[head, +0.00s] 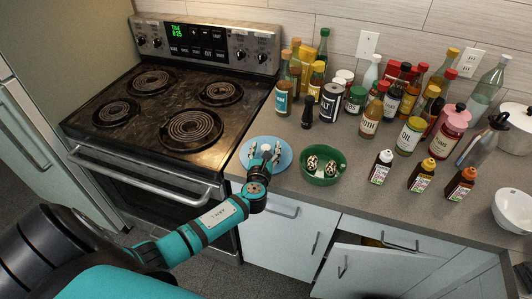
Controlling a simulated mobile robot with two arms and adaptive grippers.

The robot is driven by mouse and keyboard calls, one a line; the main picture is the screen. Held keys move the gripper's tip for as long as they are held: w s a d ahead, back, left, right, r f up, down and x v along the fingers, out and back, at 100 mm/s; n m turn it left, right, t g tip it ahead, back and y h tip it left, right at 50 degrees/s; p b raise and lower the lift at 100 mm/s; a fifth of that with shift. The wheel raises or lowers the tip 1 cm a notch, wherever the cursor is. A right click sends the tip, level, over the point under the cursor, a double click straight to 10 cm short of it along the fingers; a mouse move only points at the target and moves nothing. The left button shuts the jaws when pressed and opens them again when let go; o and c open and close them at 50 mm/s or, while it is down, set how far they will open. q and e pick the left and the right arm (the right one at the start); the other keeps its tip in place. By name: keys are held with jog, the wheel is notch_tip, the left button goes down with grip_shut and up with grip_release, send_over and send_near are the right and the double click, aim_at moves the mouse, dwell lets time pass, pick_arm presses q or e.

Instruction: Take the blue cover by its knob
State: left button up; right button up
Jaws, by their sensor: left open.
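The blue cover (284,160) is a light blue disc lying on the grey counter, just right of the stove. My left gripper (266,150) is over the cover, with its fingers open around the cover's middle. The knob is hidden by the gripper, so I cannot tell whether the fingers touch it. My right gripper is not in view.
A green bowl (323,178) holding dark-and-white patterned items stands close to the right of the cover. Many bottles and jars, such as a black-labelled jar (330,103), crowd the counter behind it. The coil stove (165,115) is at the left. A white bowl (514,208) is at far right.

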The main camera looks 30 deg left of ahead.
pick_arm(q)
jog(key=shift+c, duration=0.4)
jog(key=c, duration=1.1)
grip_shut()
jog(key=shift+r, duration=0.15)
